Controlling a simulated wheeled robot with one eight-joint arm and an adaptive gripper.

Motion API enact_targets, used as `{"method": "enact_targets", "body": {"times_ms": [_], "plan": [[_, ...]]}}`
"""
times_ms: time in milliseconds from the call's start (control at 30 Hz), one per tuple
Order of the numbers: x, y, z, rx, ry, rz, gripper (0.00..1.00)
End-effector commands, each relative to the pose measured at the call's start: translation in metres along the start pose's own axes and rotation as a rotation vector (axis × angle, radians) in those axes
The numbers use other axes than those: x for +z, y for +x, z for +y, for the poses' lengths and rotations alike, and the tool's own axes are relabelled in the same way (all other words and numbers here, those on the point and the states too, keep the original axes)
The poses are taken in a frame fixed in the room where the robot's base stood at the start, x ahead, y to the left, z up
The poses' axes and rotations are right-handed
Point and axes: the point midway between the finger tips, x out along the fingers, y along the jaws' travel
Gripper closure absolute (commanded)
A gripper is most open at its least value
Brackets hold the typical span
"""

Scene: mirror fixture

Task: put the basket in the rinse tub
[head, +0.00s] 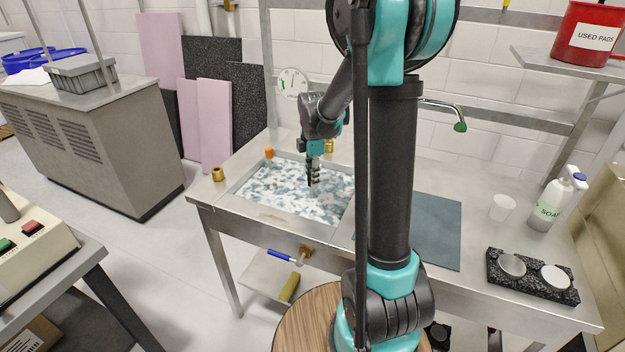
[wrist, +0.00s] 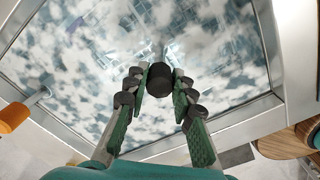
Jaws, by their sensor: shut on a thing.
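The rinse tub (head: 222,200) is a rectangular metal basin set in the bench, filled with water covered in patchy white foam. Its metal rim also shows in the wrist view (wrist: 262,107). My gripper (head: 314,183) is over the right part of the tub, pointing down. In the wrist view my gripper (wrist: 159,85) has its fingertips closed on a black round knob (wrist: 158,77), which I take to be the basket's handle. The basket's body cannot be made out against the foam, so I cannot tell how deep it sits.
A brass fitting (head: 219,174) and an orange piece (head: 269,153) stand at the tub's edge. A grey-blue mat (head: 437,230), white cup (head: 502,208), soap bottle (head: 548,205) and black holder (head: 535,290) with two round discs are to the right.

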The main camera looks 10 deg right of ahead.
Motion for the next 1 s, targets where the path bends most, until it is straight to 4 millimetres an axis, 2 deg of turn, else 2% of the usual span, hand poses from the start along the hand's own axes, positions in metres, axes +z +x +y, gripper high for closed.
{"method": "enact_targets", "body": {"times_ms": [100, 500, 533, 667, 1000], "plan": [[0.0, 0.0088, -0.0001, 0.0, 0.0, 0.0, 1.0], [0.0, 0.0123, -0.0001, 0.0, 0.0, 0.0, 1.0], [0.0, 0.0122, -0.0001, 0.0, 0.0, 0.0, 0.72], [0.0, 0.012, -0.0001, 0.0, 0.0, 0.0, 0.56], [0.0, 0.0101, -0.0003, 0.0, 0.0, 0.0, 0.55]]}}
